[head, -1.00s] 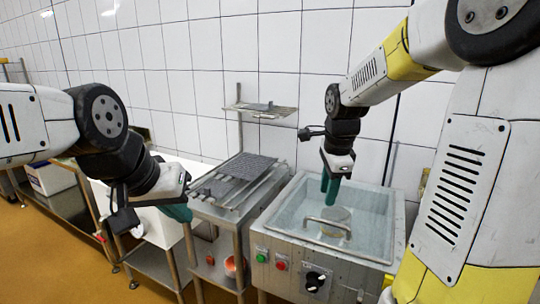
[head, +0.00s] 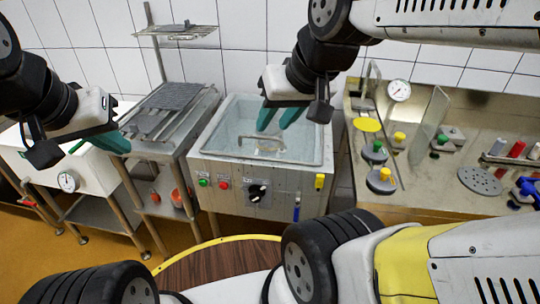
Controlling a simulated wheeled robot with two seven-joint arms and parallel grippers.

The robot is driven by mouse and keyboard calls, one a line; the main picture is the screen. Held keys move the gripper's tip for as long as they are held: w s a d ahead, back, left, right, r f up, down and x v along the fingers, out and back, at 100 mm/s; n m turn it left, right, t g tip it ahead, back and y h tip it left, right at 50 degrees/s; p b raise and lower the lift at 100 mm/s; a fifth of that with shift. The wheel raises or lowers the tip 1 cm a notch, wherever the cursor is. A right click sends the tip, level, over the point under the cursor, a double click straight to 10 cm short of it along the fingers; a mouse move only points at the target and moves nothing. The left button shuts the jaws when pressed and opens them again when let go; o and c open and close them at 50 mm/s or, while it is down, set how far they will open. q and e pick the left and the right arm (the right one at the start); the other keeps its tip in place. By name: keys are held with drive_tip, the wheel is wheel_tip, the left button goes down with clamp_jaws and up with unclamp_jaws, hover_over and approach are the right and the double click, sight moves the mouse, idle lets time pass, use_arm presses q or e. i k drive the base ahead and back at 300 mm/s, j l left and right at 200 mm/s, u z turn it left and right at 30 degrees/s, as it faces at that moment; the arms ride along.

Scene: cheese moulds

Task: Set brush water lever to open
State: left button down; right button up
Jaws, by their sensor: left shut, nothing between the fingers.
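The steel wash basin (head: 210,150) stands in the middle of the head view. On its front are a black knob (head: 256,192), a yellow fitting (head: 319,182) and a small blue-handled lever (head: 297,212) low at the right. No label is readable on either, so I cannot tell which is the brush water lever or how it is set. My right gripper (head: 279,118) hangs over the basin, its two teal fingers apart and nothing seen between them. My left gripper (head: 108,146) is shut and empty, over the white tub at the left, away from the basin.
Green (head: 203,182) and red (head: 224,184) buttons are left of the knob. A steel rack table (head: 165,125) stands left of the basin, a white tub (head: 50,165) beyond it. The bench (head: 420,195) at right holds several parts. A round wooden top (head: 215,262) is in front.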

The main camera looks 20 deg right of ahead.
sight(296, 210)
drive_tip(key=k+l+z, duration=0.15)
drive_tip(key=z, duration=0.7)
